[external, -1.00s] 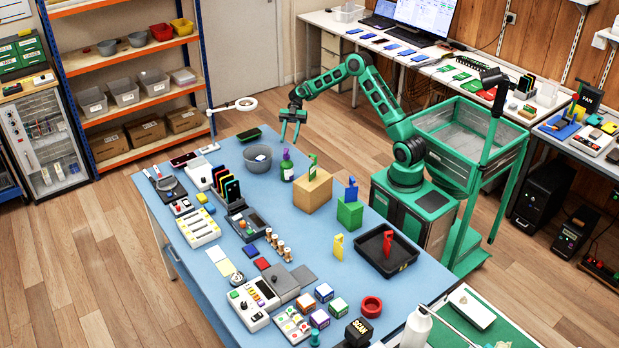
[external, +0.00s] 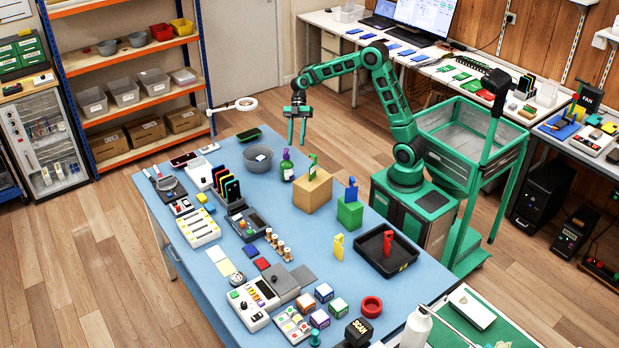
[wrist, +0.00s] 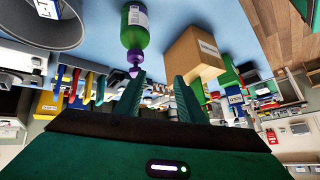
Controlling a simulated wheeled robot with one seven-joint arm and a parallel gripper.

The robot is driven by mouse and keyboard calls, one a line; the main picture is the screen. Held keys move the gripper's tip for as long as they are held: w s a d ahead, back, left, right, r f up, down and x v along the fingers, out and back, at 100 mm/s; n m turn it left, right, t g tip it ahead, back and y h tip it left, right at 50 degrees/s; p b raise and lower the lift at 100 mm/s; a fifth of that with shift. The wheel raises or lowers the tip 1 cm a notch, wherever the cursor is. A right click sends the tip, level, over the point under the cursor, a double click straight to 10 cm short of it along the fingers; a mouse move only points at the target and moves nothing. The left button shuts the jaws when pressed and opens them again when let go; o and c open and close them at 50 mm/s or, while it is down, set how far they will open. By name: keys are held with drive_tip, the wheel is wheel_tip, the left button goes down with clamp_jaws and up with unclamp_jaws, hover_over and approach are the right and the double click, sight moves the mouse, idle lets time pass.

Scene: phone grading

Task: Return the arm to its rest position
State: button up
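My gripper (external: 298,140) hangs pointing down at the far edge of the blue table, above and beyond the green bottle. Its two green fingers stand apart with nothing between them, and they also show apart in the wrist view (wrist: 158,100). My green arm arches up from its base and bends down to the gripper. The green bottle with a purple top (external: 286,166) stands upright on the table; it also shows in the wrist view (wrist: 134,30). The cardboard-coloured box (external: 313,193) stands just right of the bottle.
The blue table (external: 205,270) is crowded with phones, trays, coloured cubes and tools. A grey bowl (external: 257,158) stands left of the bottle. A black tray (external: 386,250) holds a red tag, and a green block (external: 350,213) stands near it. Open floor lies beyond the table's far edge.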

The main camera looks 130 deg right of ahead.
drive_tip(key=s+a+m+g+h, duration=0.2)
drive_tip(key=a+m+g, duration=0.15)
drive_tip(key=a, duration=0.55)
drive_tip(key=s+a+f+m+g+h, duration=0.1)
drive_tip(key=s+a+m, duration=0.3)
drive_tip(key=s, duration=0.7)
drive_tip(key=s+a+f+m+g+h, duration=0.1)
drive_tip(key=s+a+f+m+h, duration=0.1)
drive_tip(key=s+a+m, duration=0.3)
drive_tip(key=s+a+f, duration=0.1)
drive_tip(key=s+a, duration=0.2)
drive_tip(key=s, duration=0.3)
drive_tip(key=shift+h, duration=0.4)
